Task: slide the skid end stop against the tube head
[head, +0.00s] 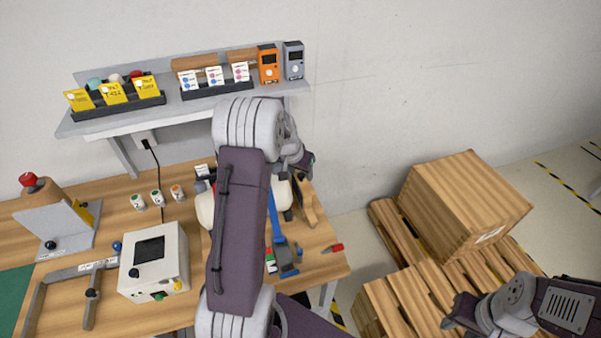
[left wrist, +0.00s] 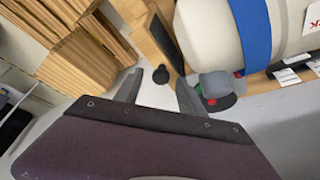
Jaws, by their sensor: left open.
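The tube is a cream cylinder (left wrist: 208,35) with a blue strap (left wrist: 256,35) around it. In the head view my left arm covers much of it, and the strap (head: 274,215) shows beside the arm. The end stop is a wooden piece (left wrist: 143,32) with a dark pad (left wrist: 167,42) facing the tube's end. It also shows in the head view (head: 305,203). A small black knob (left wrist: 161,75) lies between my left gripper's fingertips (left wrist: 160,79). The fingers are apart, and I cannot tell whether they touch it. My right gripper (head: 459,314) is at the lower right, its jaws unclear.
A control box (head: 154,261), small jars (head: 157,198) and a grey angled stand (head: 66,228) are on the bench left of my arm. A shelf (head: 190,104) hangs above. A wooden crate (head: 460,205) on pallets stands right of the bench.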

